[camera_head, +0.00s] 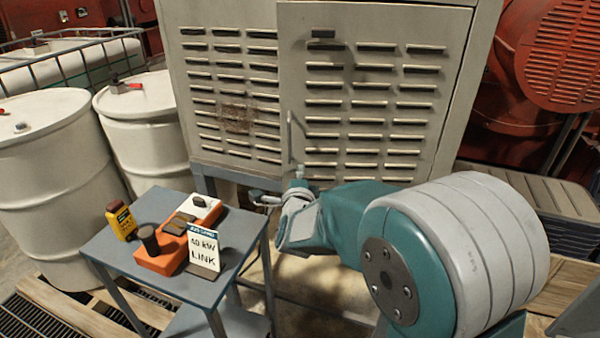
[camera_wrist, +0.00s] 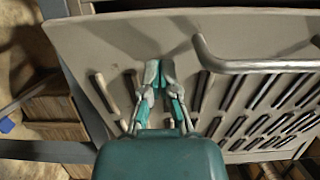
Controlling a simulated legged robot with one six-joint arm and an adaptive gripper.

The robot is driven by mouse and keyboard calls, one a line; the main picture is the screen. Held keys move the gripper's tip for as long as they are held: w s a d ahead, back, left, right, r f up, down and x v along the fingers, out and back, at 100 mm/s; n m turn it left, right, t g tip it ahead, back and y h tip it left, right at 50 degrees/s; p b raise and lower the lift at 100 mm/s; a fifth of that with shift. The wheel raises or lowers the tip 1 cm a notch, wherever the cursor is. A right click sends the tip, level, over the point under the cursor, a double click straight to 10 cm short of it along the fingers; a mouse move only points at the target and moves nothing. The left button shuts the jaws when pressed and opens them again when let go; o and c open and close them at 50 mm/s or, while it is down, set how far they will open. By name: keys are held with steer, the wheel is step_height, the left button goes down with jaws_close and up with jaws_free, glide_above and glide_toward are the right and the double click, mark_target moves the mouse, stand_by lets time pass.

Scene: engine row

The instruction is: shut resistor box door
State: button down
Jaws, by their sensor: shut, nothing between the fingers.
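The resistor box (camera_head: 228,60) is a beige louvred cabinet at the back of the head view. Its door (camera_head: 375,85) is the right-hand louvred panel, whose left edge seems to stand a little proud of the panel beside it; how wide the gap is, I cannot tell. A thin upright handle (camera_head: 290,140) is on the door's left edge, and shows as a bent grey bar (camera_wrist: 270,66) in the wrist view. My gripper (camera_head: 297,180) is low by the door's lower left. In the wrist view its fingers (camera_wrist: 160,72) are shut and empty before the louvres; contact is unclear.
A small grey cart (camera_head: 118,250) stands left of my arm, carrying a yellow meter (camera_head: 121,220), an orange device (camera_head: 160,260) and a "40 kW LINK" card (camera_head: 204,250). White drums (camera_head: 50,190) stand at the left. Red machinery (camera_head: 510,110) and dark ribbed panels (camera_head: 540,195) are at the right.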

steer(key=shift+w, duration=0.2)
steer(key=w+d+m+h, duration=0.1)
steer(key=w+h, duration=0.3)
steer(key=w, duration=0.6)
steer(key=shift+w+d+r+m+g, duration=0.2)
steer(key=shift+d+m+g, duration=0.1)
steer(key=shift+m, duration=0.5)
steer(key=shift+s, duration=0.1)
